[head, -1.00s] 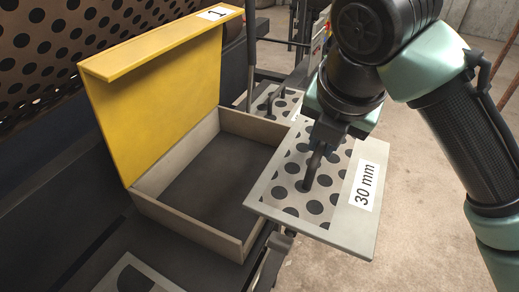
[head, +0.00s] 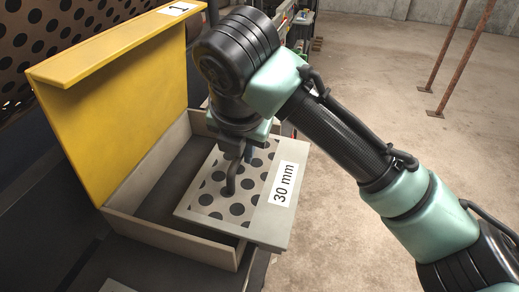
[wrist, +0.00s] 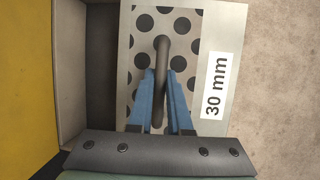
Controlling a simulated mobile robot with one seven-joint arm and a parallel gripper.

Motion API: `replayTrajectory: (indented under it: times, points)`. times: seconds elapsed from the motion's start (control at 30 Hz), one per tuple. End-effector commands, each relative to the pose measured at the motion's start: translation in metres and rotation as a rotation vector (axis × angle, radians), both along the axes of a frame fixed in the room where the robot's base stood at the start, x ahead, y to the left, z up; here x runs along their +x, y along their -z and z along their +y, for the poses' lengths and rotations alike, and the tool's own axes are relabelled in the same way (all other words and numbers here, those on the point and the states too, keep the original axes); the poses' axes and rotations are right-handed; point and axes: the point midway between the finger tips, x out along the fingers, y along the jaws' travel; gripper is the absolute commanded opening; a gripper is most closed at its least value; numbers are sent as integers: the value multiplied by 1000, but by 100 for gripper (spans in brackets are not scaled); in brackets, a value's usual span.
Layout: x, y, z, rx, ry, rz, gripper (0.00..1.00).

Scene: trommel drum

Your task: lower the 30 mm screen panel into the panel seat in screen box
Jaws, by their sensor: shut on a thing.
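The 30 mm screen panel (head: 219,205) is a grey perforated plate with a white "30 mm" label. My gripper (head: 235,175) is shut on the dark handle that stands up from it. The panel hangs over the right part of the screen box (head: 170,237), and its labelled side sticks out past the box's right wall. In the wrist view, the blue fingers (wrist: 160,95) pinch the handle, and the panel (wrist: 215,40) lies to the right of the box interior. The panel seat is partly hidden under the panel; the dark interior shows on the left.
The yellow lid (head: 120,110), marked 1, stands open on the left of the box. The perforated drum (head: 45,40) is behind it. Part of another grey panel (head: 117,286) shows at the bottom edge. Concrete floor to the right is open.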

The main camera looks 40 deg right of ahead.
Motion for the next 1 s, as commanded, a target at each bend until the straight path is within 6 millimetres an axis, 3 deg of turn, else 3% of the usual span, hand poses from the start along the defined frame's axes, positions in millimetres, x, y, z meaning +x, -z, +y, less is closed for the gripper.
replayTrajectory:
  times: [0.8,1.0]
  points:
    - [75,-2,58,-2,-1,-5,0]
    - [73,26,57,1,0,-3,0]
